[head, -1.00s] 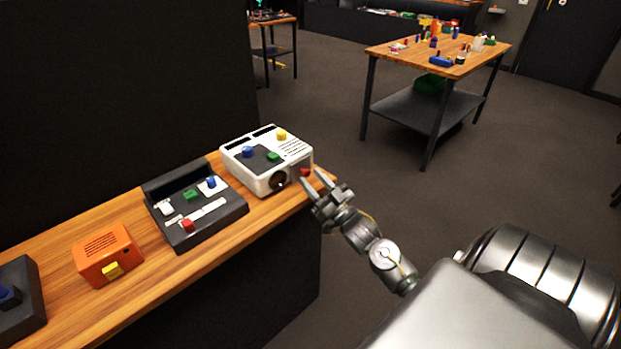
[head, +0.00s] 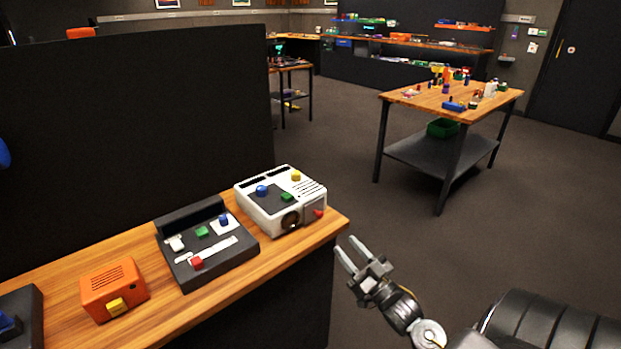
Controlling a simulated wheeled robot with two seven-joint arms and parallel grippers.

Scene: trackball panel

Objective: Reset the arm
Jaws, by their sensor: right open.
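My right gripper (head: 352,256) is open and empty. It hangs off the right end of the wooden bench, in front of and to the right of the white device. The arm comes in from the lower right. The white device (head: 312,214) has blue, yellow and green buttons on top and a red knob at its right side. The gripper is apart from it. My left gripper is not in view.
On the bench (head: 238,298) stand a dark panel (head: 180,276) with coloured controls, an orange box (head: 96,291) and a black unit (head: 30,313). A black partition (head: 140,130) rises behind. A wooden table (head: 420,101) with small items stands farther back. Open floor lies between.

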